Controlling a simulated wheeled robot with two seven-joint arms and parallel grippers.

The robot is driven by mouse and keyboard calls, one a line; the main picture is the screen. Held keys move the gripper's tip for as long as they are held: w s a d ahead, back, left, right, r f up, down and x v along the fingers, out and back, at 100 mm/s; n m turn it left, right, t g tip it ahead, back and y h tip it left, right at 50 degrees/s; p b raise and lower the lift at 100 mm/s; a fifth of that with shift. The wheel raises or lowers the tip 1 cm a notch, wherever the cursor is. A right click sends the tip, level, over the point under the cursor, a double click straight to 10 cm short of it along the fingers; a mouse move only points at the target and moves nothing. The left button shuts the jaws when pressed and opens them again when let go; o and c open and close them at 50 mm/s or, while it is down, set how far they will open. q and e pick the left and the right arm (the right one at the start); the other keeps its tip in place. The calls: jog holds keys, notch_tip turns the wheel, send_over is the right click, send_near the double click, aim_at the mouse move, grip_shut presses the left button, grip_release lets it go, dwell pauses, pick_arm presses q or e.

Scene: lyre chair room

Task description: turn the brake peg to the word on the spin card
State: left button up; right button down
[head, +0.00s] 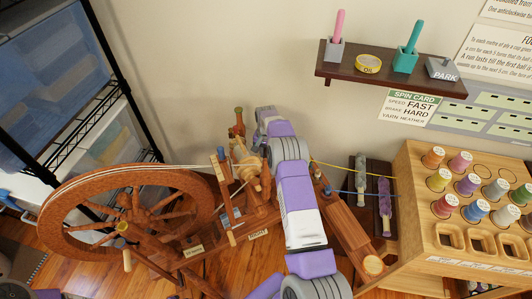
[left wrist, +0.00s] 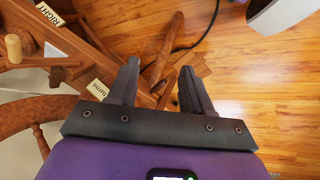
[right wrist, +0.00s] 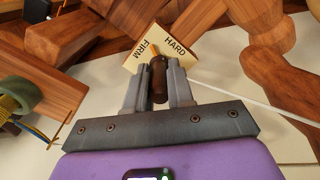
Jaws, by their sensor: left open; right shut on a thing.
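The spin card (head: 408,107) hangs under the wall shelf and reads SPEED FAST, BRAKE HARD, YARN HEATHER. In the right wrist view the dark brown brake peg (right wrist: 159,85) stands between the fingers of my right gripper (right wrist: 159,68), which is shut on it. Behind the peg is a cream dial plate (right wrist: 176,47) with the words FIRM and HARD. A small orange pointer (right wrist: 155,51) at the peg shows between these two words; any other words are hidden. My left gripper (left wrist: 157,75) is open and empty above the wooden frame and floor.
The spinning wheel (head: 62,194) stands at the left, its flyer (head: 245,160) beside my right arm. A spool rack (head: 412,190) stands at the right. The shelf (head: 345,67) holds pots and a PARK block. Floor is open at the right in the left wrist view.

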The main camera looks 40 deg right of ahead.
dwell(0.3)
jog(key=c, duration=1)
grip_release()
jog(key=shift+r, duration=0.1)
notch_tip(320, 180, up, 7)
jog(key=p, duration=0.2)
jog(key=shift+r+p, duration=0.15)
jog(key=shift+p, duration=0.15)
